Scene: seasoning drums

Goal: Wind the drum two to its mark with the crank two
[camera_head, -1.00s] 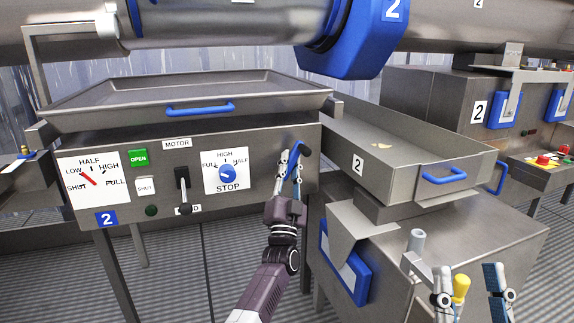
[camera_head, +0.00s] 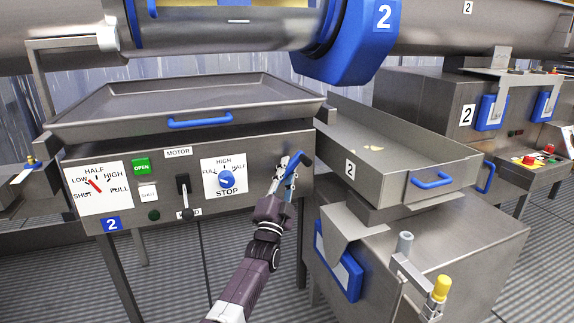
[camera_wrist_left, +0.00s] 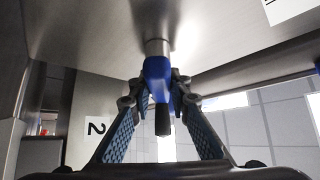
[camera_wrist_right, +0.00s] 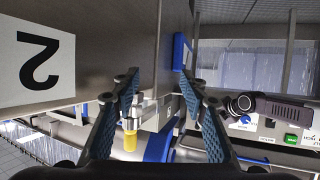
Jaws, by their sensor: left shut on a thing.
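Drum two (camera_head: 225,20) is the large steel cylinder across the top, with a blue band marked 2 (camera_head: 350,40). Its mark cannot be made out. A crank (camera_head: 415,270) with a grey socket and yellow grip (camera_head: 442,287) is at the cabinet's front right. My left gripper (camera_head: 287,172) is shut on a blue handle (camera_head: 302,159) at the panel's right end. The left wrist view shows that handle (camera_wrist_left: 157,75) on a steel shaft, with a black grip below. My right gripper (camera_wrist_right: 165,95) is open and empty; the yellow grip (camera_wrist_right: 130,141) shows beyond its left finger. It is outside the head view.
A control panel (camera_head: 130,215) has a dial, switch and motor knob (camera_head: 226,178). A tray (camera_head: 70,126) sits above it, and a chute with a blue handle (camera_head: 432,180) stands to the right. A steel cabinet (camera_head: 470,240) fills the lower right.

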